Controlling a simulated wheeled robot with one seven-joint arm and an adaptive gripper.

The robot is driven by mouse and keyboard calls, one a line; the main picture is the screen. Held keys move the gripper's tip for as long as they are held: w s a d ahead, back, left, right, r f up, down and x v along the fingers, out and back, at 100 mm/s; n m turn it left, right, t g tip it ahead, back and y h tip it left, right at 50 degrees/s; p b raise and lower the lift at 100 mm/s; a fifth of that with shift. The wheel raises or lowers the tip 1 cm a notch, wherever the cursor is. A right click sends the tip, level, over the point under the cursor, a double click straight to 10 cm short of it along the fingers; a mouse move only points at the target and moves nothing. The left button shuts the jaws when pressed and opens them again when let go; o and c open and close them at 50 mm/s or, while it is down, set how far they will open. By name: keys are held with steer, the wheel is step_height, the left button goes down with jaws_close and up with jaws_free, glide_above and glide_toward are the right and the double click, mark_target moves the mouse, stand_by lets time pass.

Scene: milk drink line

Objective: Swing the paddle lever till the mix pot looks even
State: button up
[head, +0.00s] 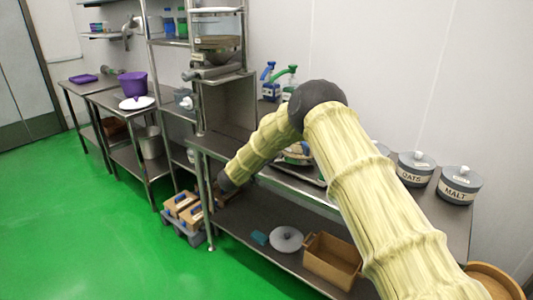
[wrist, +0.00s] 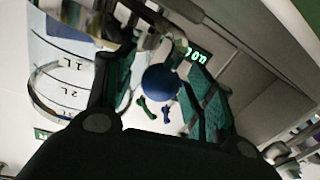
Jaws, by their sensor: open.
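In the wrist view my gripper (wrist: 157,62) is open, with green-padded fingers to the left and right. A round blue knob (wrist: 160,82), which looks like the end of the paddle lever, shows between the fingers. I cannot tell whether either finger touches it. A clear vessel with litre marks (wrist: 75,68) stands at the left; whether it is the mix pot is unclear. Its contents cannot be made out. In the head view my arm hides most of the work spot, and my gripper's fingers do not show.
A green-lit display (wrist: 197,55) is just beyond the knob. In the head view, grey lidded OATS (head: 416,168) and MALT (head: 460,184) pots stand on the right of the bench. The green floor (head: 90,210) at left is clear.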

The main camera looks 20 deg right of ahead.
steer(key=v, duration=1.2)
